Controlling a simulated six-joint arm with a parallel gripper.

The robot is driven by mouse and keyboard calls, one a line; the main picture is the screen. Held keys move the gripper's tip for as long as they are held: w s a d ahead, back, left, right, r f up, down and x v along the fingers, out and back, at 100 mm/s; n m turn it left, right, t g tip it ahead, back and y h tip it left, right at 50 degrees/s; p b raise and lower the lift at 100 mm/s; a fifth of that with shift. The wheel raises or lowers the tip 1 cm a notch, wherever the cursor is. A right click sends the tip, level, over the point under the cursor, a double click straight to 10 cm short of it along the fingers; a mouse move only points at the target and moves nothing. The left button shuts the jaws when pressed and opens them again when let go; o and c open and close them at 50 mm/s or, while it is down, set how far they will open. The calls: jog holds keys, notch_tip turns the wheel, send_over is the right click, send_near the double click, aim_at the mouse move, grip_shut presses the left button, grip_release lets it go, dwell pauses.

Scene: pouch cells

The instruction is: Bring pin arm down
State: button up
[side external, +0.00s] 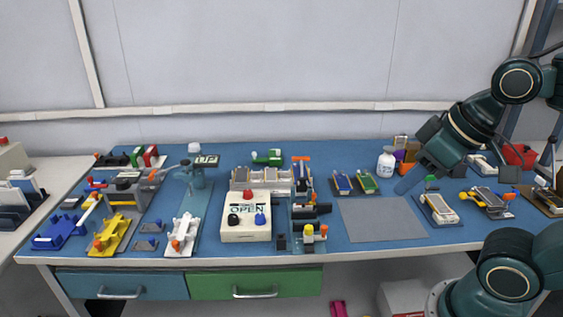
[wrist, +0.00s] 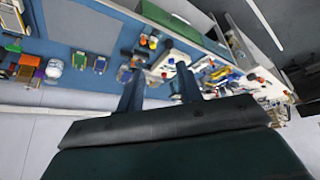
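A blue-grey upright stand (side external: 196,192) on the left half of the bench carries a small sign reading UP (side external: 206,161). It may be the pin-arm station, but the pin arm itself is too small to make out surely. A white box marked OPEN (side external: 245,222), with black, red and blue knobs, stands to its right. My gripper (wrist: 158,82) is open and empty in the wrist view, its two dark fingers apart. In the side view my gripper (side external: 405,184) hangs over the right half of the bench, well away from the UP stand.
A bare grey mat (side external: 385,219) lies near my gripper. A white bottle (side external: 386,168) stands close to its left. Yellow (side external: 112,232), blue (side external: 58,234) and white (side external: 184,236) fixtures crowd the left. Several small trays with cells lie at the right.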

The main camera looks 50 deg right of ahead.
jog(key=shift+c, duration=0.5)
jog(key=shift+w+r, duration=0.15)
grip_shut()
jog(key=w+d+r+m+g+h, duration=0.1)
jog(key=w+d+r+m, duration=0.3)
jog(key=w, duration=0.8)
jog(key=w+d+r+m+g, duration=0.1)
jog(key=w+d+r+g, duration=0.3)
jog(key=w, duration=0.9)
jog(key=w+d+f+m, duration=0.4)
jog(key=w+d+f, duration=1.2)
jog(key=f, duration=0.1)
jog(key=shift+w+d+f, duration=0.15)
jog(key=shift+w, duration=0.05)
